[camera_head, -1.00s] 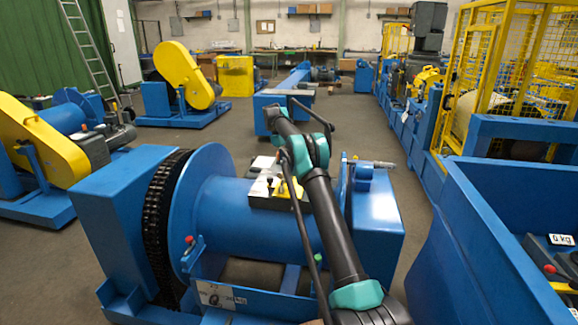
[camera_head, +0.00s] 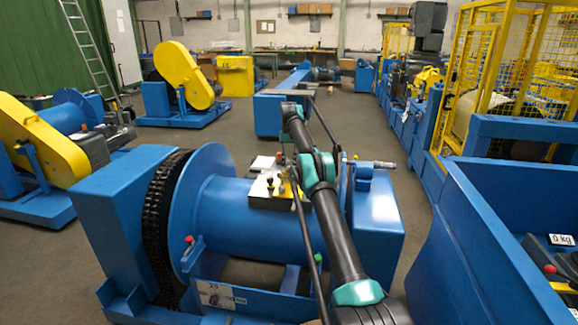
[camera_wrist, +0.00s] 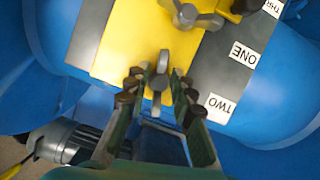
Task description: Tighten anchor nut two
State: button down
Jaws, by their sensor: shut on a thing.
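In the wrist view, a grey wing nut (camera_wrist: 160,74) stands on a yellow plate (camera_wrist: 118,42). It is in line with the label TWO (camera_wrist: 220,107), so it is anchor nut two. My gripper (camera_wrist: 157,90) has its dark fingertips on both sides of this nut and is shut on it. A second, larger wing nut (camera_wrist: 190,15) is in line with the label ONE (camera_wrist: 244,53). In the head view, the plate (camera_head: 290,190) sits on top of the blue drum (camera_head: 235,215). My arm hides part of it, and the fingertips cannot be made out there.
A dark knob (camera_wrist: 246,6) is near the partly cut third label. A grey motor (camera_wrist: 68,140) lies below left in the wrist view. In the head view, a black chain (camera_head: 160,225) runs beside the drum flange, and a blue bin (camera_head: 480,240) stands close on the right.

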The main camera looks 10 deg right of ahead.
jog(key=m, duration=0.2)
jog(key=m+y, duration=0.1)
jog(key=m, duration=0.1)
jog(key=shift+m+t+y, duration=0.3)
jog(key=shift+m, duration=0.1)
jog(key=m+t+y, duration=0.1)
jog(key=m, duration=0.4)
jog(key=m+t, duration=0.1)
jog(key=m, duration=0.1)
jog(key=m+t+y, duration=0.1)
jog(key=m, duration=0.2)
jog(key=shift+m+t, duration=0.5)
jog(key=shift+m, duration=1.7)
jog(key=c, duration=1.6)
grip_release()
jog(key=shift+c, duration=0.2)
jog(key=v, duration=1.2)
jog(key=shift+s, duration=0.2)
